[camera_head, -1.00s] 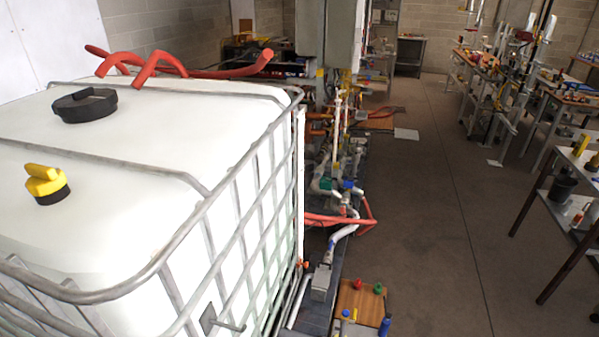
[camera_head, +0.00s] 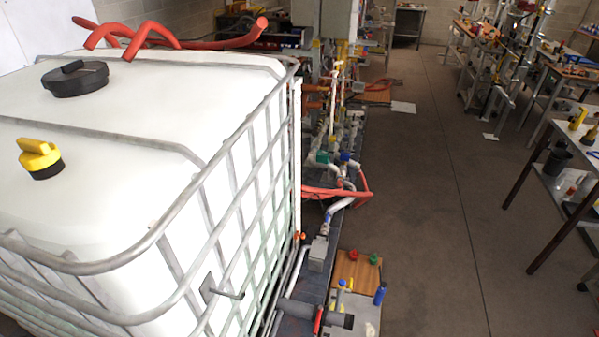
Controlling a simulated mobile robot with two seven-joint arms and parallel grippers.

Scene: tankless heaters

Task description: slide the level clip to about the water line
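A small orange-red piece (camera_head: 301,236) sits at the lower end of an upright white tube (camera_head: 297,150) along the right corner of the caged tank. It may be the level clip, but it is too small to be sure. The white tank (camera_head: 120,130) stands in a grey tube cage and fills the left of the view. Its lower right face looks faintly greenish, and I cannot make out a clear water line. Neither of my grippers shows in the head view.
A dark grey pipe with a red ring (camera_head: 318,320) juts rightwards at the bottom by the cage. A small plate with a rod (camera_head: 222,291) is on the cage. A wooden board (camera_head: 358,272) lies right of it. The floor (camera_head: 430,220) is clear; benches stand along the right.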

